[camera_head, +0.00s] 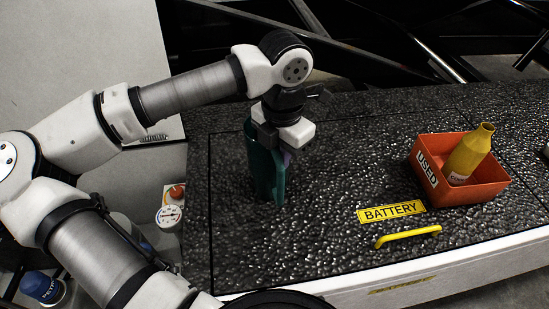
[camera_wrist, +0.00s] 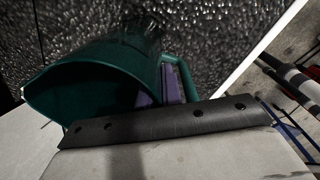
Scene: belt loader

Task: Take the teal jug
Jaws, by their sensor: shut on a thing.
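The teal jug (camera_head: 263,165) stands about upright on, or just above, the dark textured deck, below my gripper; I cannot tell whether it touches the deck. My gripper (camera_head: 277,148) points down and is shut on the jug on its right side. In the wrist view the jug's open rim (camera_wrist: 90,85) and its handle (camera_wrist: 183,80) show. Purple finger pads (camera_wrist: 158,92) lie between the rim and the handle. Part of the jug is hidden behind my gripper.
An orange-red bin (camera_head: 490,187) marked USED holds a yellow bottle (camera_head: 467,155) at the right. A yellow BATTERY label (camera_head: 391,211) and a yellow handle (camera_head: 408,236) are on the deck. A gauge with a red knob (camera_head: 172,205) is at the left. The deck between jug and bin is clear.

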